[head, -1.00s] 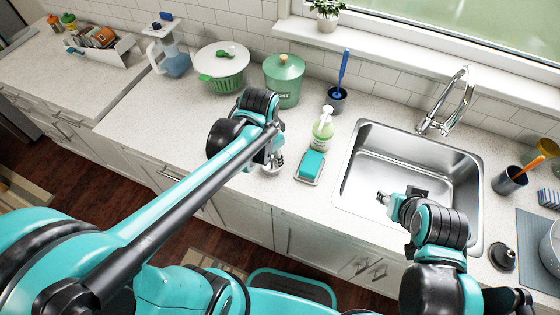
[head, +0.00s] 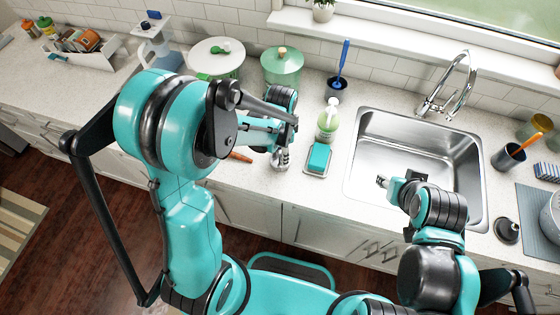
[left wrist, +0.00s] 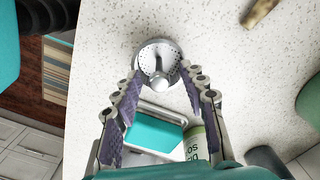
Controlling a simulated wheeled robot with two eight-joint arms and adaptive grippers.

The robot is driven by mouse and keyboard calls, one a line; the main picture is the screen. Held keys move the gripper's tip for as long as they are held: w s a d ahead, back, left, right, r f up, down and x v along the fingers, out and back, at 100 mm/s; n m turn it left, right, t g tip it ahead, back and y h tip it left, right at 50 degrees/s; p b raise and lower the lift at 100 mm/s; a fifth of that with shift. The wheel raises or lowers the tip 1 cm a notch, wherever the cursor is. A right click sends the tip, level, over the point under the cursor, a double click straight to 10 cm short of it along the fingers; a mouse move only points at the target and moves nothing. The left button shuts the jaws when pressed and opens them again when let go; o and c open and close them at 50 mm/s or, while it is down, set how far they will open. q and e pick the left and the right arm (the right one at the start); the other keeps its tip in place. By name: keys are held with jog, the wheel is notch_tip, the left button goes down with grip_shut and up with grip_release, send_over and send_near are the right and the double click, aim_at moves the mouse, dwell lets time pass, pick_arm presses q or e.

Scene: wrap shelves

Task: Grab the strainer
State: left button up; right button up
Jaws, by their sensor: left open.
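The strainer (left wrist: 158,65) is a small round metal piece with holes and a raised centre. It stands on the speckled counter, straight ahead of my left gripper (left wrist: 157,78). The left fingers are spread wide, with their tips close to either side of it; contact cannot be made out. In the head view the strainer (head: 281,160) shows partly below my left gripper (head: 286,146), left of the sponge dish. My right gripper (head: 383,182) hangs over the sink with nothing visible in it; its jaws are too small to read.
A teal sponge (head: 319,157) on a dish and a soap bottle (head: 328,120) stand close to the strainer's right. The sink (head: 440,150) lies beyond. An orange-brown stick (head: 238,156) lies left.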

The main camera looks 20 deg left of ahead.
pick_arm(q)
jog(key=shift+f, duration=0.15)
grip_shut()
